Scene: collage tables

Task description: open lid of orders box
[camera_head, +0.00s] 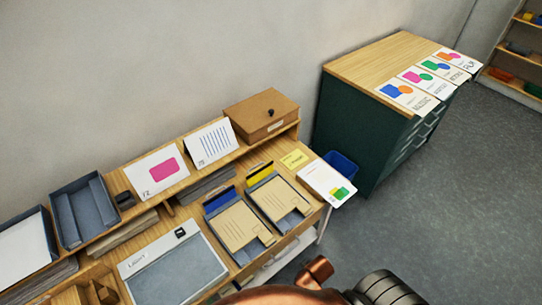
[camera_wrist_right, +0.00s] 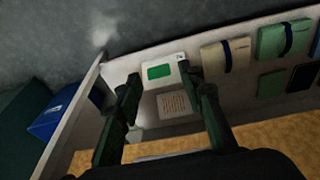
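A brown box (camera_head: 258,121) with a dark knob and a small pale label on its front stands at the right end of the raised shelf; it looks like the orders box, but I cannot read the label. Its lid looks shut. My right gripper (camera_wrist_right: 158,76) shows in the right wrist view with its two dark fingers spread apart and nothing clearly between them. The brown box does not show in that view. In the head view neither gripper shows; only a copper and black part of my own arm shows at the bottom edge.
The desk holds folders with blue (camera_head: 219,199) and yellow bands, a light pad (camera_head: 175,262), cards and grey trays (camera_head: 84,211). A blue bin (camera_head: 342,163) stands between the desk and a green cabinet (camera_head: 352,130). Grey floor (camera_head: 450,200) is open at right.

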